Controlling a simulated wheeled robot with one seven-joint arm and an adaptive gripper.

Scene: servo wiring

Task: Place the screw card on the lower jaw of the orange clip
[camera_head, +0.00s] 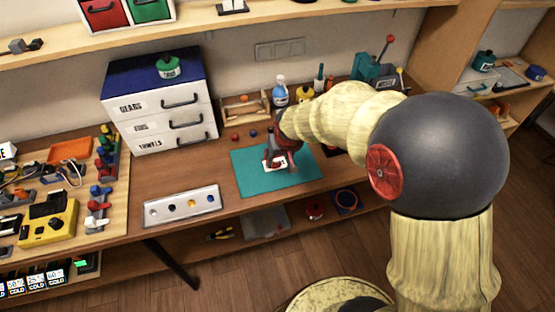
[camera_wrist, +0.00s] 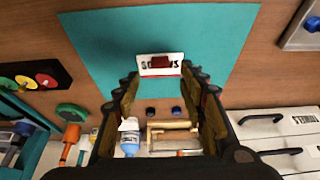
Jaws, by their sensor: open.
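The screw card (camera_wrist: 147,70) is a small white card with dark lettering, lying on the teal mat (camera_wrist: 95,40) in the wrist view. A small dark red block (camera_wrist: 160,62) covers the middle of its lettering; I cannot tell whether it is part of the card or of a clip. In the head view the card (camera_head: 268,164) shows partly behind my gripper (camera_head: 281,158). My gripper (camera_wrist: 161,82) is open, with its fingertips on either side of the card and apart from it. I cannot make out the orange clip with certainty.
A white drawer cabinet (camera_head: 160,115) stands left of the mat. A metal panel with holes (camera_head: 182,205) lies at the table's front edge. A wooden tray (camera_head: 244,107) and a blue bottle (camera_head: 280,95) stand behind the mat. The mat's left part is clear.

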